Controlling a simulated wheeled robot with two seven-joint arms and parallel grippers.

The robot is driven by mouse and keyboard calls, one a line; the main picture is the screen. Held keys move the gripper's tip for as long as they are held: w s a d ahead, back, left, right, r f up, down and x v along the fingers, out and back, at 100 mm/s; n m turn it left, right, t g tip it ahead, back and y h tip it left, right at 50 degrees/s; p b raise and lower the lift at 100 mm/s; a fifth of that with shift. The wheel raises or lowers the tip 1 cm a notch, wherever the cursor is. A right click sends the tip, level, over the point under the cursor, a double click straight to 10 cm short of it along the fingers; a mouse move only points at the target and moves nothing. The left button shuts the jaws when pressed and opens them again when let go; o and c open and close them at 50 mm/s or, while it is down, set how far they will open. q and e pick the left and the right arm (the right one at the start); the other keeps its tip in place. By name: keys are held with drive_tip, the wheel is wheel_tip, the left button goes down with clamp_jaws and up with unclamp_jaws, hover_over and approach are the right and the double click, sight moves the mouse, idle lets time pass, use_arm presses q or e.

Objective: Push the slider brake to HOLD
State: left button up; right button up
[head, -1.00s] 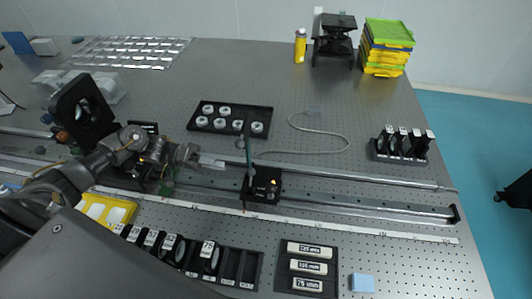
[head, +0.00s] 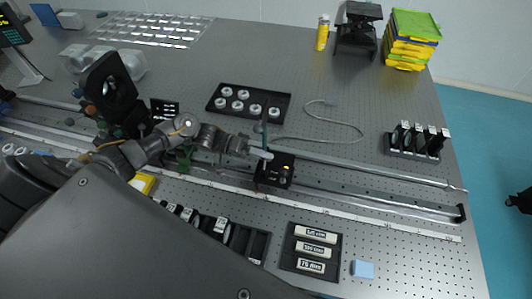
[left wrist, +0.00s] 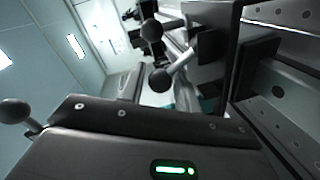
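The slider (head: 274,172) is a small black block with pale markings and a yellowish spot, riding on the long metal rail (head: 340,197). The brake's lever and HOLD mark are too small to make out. In the left wrist view a dark ball-ended lever (left wrist: 174,66) shows beside metal parts; the fingertips are hidden there. My right gripper is not in view.
Behind the rail lie a black tray of white rings (head: 248,103) and a loose cable (head: 340,127). In front are a slotted black rack (head: 250,243), a labelled holder (head: 311,249) and a blue block (head: 362,269). An optics rack (head: 415,140) stands right. The rail right of the slider is clear.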

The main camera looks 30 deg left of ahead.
use_arm(q)
drive_tip(key=shift+w+d+f, duration=0.1)
drive_tip(key=shift+d, duration=0.25)
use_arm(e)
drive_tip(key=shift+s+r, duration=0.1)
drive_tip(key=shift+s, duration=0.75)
use_arm(q)
drive_tip(key=shift+c, duration=0.2)
